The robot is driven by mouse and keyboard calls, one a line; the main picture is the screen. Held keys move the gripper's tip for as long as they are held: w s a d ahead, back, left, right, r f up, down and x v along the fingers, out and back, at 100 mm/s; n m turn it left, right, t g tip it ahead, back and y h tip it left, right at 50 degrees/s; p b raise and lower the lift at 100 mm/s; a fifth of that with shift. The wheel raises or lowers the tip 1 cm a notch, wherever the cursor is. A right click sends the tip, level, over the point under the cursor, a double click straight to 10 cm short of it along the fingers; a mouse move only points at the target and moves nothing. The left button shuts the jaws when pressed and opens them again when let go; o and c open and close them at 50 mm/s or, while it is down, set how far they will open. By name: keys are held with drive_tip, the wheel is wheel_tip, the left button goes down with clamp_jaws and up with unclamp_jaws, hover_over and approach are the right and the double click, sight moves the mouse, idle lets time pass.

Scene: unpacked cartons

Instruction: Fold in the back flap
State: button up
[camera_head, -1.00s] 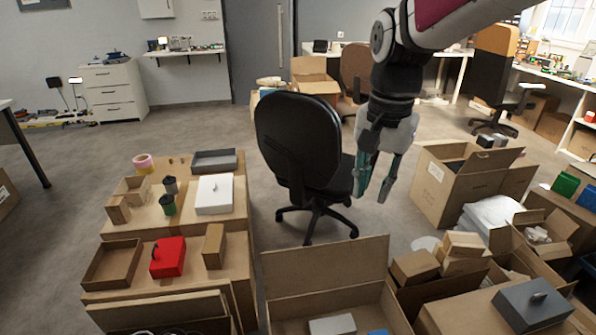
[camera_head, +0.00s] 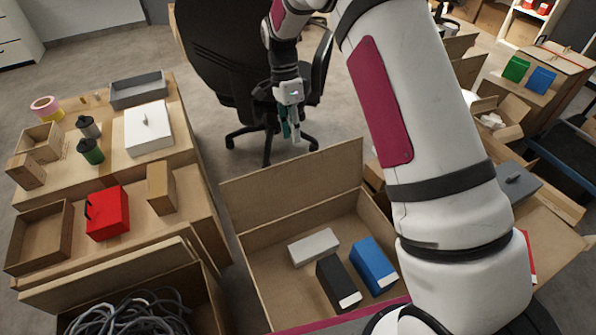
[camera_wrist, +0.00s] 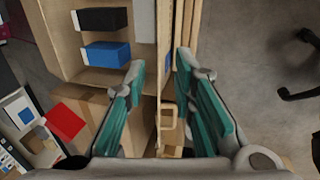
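The open carton (camera_head: 262,266) stands at bottom centre in the head view. Its back flap (camera_head: 292,183) stands up along the far side, tilted slightly outward. The carton holds a grey box (camera_head: 314,247), a black box (camera_head: 338,283) and a blue box (camera_head: 373,265). My gripper (camera_head: 291,133) hangs pointing down near the flap's upper edge, toward the far side. In the wrist view my gripper (camera_wrist: 160,69) is open and empty, its teal-padded fingers spread apart. The flap (camera_wrist: 185,33) shows there as narrow cardboard edges near the right finger; I cannot tell whether they touch.
A black office chair (camera_head: 238,70) stands close behind my gripper. To the left, a cardboard surface (camera_head: 122,178) carries a red box (camera_head: 107,212) and other items. A carton of cables (camera_head: 200,300) is at front left. More cartons crowd the right, partly hidden by my arm.

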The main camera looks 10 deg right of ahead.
sight(298, 170)
drive_tip(key=b+x, duration=0.3)
drive_tip(key=x, duration=1)
drive_tip(key=shift+f, duration=0.1)
clamp_jaws()
